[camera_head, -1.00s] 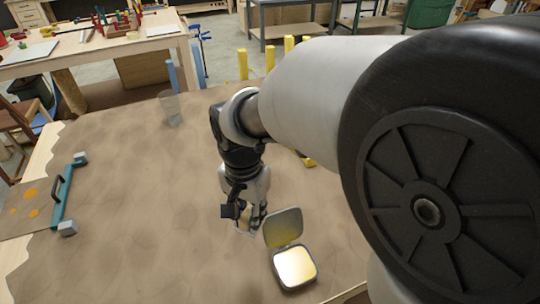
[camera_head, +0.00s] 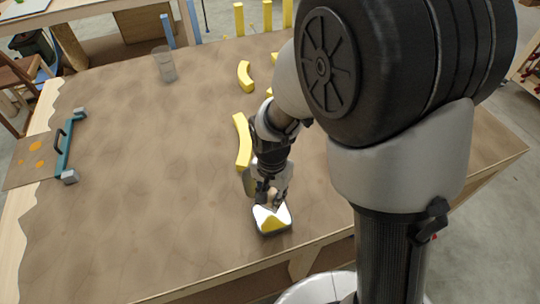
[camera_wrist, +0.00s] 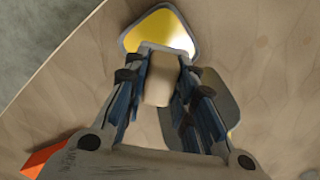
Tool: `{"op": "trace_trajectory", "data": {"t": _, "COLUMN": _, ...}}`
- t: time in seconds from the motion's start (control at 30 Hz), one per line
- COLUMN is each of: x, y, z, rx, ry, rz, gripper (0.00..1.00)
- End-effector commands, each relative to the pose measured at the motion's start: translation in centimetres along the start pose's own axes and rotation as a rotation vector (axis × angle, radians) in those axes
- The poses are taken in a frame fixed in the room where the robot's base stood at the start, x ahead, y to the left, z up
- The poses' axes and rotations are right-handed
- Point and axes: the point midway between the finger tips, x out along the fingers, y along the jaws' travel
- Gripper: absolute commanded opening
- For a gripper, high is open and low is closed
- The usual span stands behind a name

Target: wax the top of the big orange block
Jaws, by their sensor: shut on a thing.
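My gripper (camera_head: 271,198) points down over an open square tin (camera_head: 274,228) of shiny yellow wax near the table's front edge. In the wrist view the fingers (camera_wrist: 158,80) are shut on a rounded beige piece (camera_wrist: 161,72). Its far end is at the edge of the wax (camera_wrist: 160,30); I cannot tell whether they touch. The tin's grey lid (camera_wrist: 222,100) stands open beside the fingers. An orange corner (camera_wrist: 48,156), perhaps of the big orange block, shows at lower left in the wrist view. No orange block shows in the head view, where my arm hides part of the table.
Curved yellow pieces (camera_head: 242,140) lie left of and behind my arm. Yellow posts (camera_head: 239,18) stand at the back edge. A clear cup (camera_head: 164,64) stands back left. A board with orange spots (camera_head: 32,158) and a teal bar (camera_head: 66,146) are at left. The table's left-middle is clear.

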Motion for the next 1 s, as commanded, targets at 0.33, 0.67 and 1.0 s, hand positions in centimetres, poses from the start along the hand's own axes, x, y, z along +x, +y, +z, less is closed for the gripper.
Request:
{"op": "trace_trajectory", "data": {"t": 0.33, "x": 2.3, "y": 0.1, "z": 0.1, "rx": -0.005, "ry": 0.0, "rz": 0.0, "gripper": 0.05}}
{"op": "trace_trajectory", "data": {"t": 0.67, "x": 5.7, "y": 0.1, "z": 0.1, "rx": -0.004, "ry": 0.0, "rz": 0.0, "gripper": 0.05}}
{"op": "trace_trajectory", "data": {"t": 1.0, "x": 6.4, "y": 0.1, "z": 0.1, "rx": -0.004, "ry": 0.0, "rz": 0.0, "gripper": 0.05}}
